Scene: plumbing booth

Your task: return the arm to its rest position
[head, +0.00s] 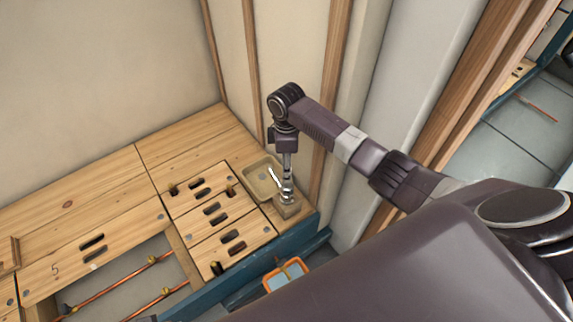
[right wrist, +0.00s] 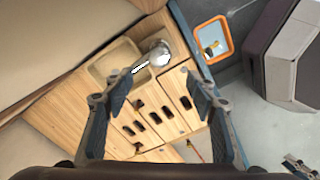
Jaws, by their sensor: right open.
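My right arm comes in from the right in the head view and bends down at the wrist. My right gripper (head: 286,150) points down over the bench corner, above a silver metal fitting with a lever (head: 287,190). In the right wrist view my right gripper (right wrist: 148,92) has its two dark fingers spread wide, with nothing held between them. The silver fitting (right wrist: 158,53) shows beyond the fingers, apart from them, beside a shallow tan tray. From the head view alone I cannot tell the gap between fingertips and fitting. My left gripper is not in view.
The tan tray (head: 262,180) sits on the wooden bench (head: 105,177). Slotted wooden panels (head: 212,214) lie left of it, with copper pipes (head: 110,287) in an opening. An orange-rimmed tray (head: 285,275) is below the blue bench edge. A wall and wooden posts stand close behind.

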